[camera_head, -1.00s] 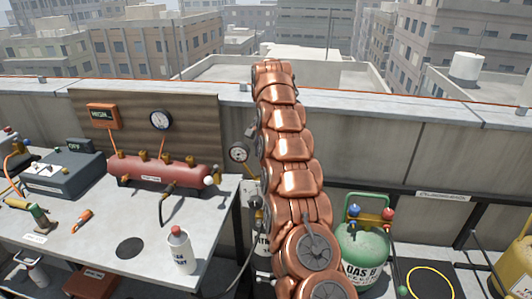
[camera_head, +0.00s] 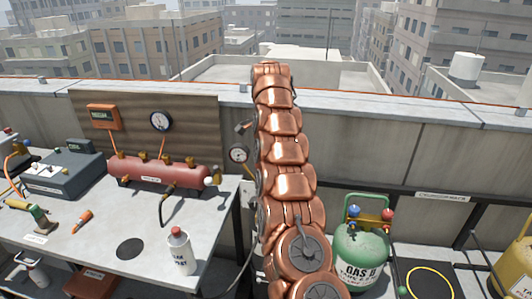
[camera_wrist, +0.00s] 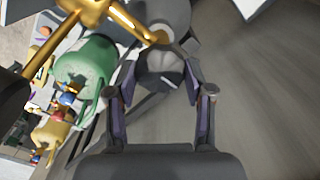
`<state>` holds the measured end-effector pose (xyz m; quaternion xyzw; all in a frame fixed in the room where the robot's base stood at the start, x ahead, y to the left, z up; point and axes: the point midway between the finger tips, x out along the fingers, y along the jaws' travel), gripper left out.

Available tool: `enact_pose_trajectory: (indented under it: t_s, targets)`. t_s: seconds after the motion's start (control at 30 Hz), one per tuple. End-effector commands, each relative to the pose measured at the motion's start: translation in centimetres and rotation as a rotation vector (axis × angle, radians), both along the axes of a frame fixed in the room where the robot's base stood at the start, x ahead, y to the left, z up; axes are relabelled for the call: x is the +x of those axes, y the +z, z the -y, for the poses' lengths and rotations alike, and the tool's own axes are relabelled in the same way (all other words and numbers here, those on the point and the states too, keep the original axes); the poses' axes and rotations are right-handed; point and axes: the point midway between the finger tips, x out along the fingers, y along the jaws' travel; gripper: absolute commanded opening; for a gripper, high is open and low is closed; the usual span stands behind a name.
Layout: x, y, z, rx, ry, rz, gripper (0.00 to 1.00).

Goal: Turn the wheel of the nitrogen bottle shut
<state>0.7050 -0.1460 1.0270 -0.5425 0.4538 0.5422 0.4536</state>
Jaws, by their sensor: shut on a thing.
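In the wrist view my gripper (camera_wrist: 160,76) has its two purple-padded fingers on either side of a dark grey rounded piece, which looks like the bottle's wheel (camera_wrist: 160,62). The fingers are shut on it. A lighter grey rounded body (camera_wrist: 166,16) lies just beyond it, with brass fittings (camera_wrist: 95,10) at the upper left. In the head view my copper arm covers the gripper, the wheel and the nitrogen bottle. A round gauge (camera_head: 238,153) shows at the arm's left edge. How far the wheel is turned cannot be seen.
A green gas bottle (camera_head: 362,247) with red and blue knobs stands right of my arm; it also shows in the wrist view (camera_wrist: 85,62). A workbench (camera_head: 85,240) with a red manifold (camera_head: 158,172) and a white can (camera_head: 179,255) is at left. A parapet runs behind.

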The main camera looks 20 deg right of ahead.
Motion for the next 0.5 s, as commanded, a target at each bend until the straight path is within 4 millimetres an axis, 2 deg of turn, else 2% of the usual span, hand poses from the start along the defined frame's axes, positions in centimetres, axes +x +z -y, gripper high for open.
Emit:
enact_pose_trajectory:
  t_s: [0.27,0.3,0.5]
  targets:
    - [0.19,0.23,-0.11,0.0,0.001,0.009,0.17]
    - [0.19,0.23,-0.12,0.0,0.001,0.009,0.53]
    - [0.11,0.16,-0.05,0.0,0.001,0.005,0.74]
